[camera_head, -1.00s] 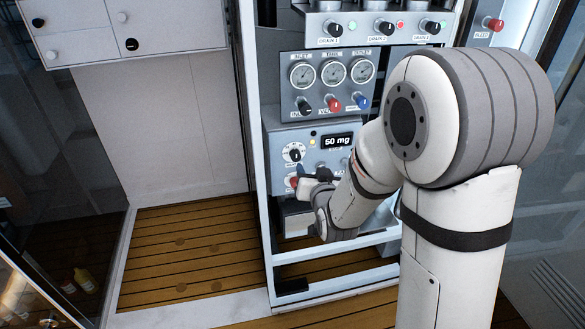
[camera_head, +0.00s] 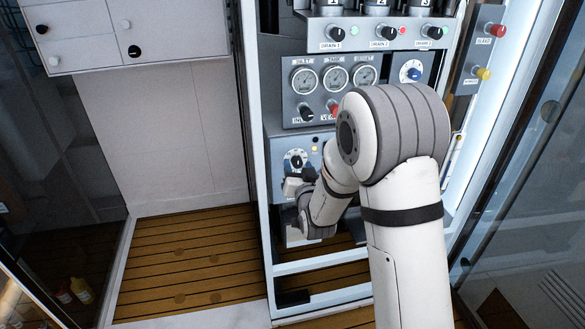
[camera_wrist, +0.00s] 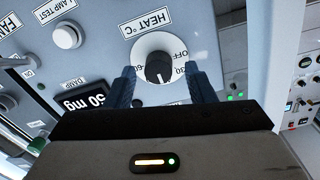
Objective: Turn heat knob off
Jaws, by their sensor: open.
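In the head view the heat knob (camera_head: 296,160) sits on the grey lower panel, just above my gripper (camera_head: 295,176). In the wrist view my gripper (camera_wrist: 159,78) is open, with one dark blue finger at each side of the dial. I cannot tell whether the fingers touch it.
Gauges (camera_head: 334,77) and drain knobs (camera_head: 382,33) are above. My arm covers the panel's right part. The wooden floor (camera_head: 190,260) at left is clear.

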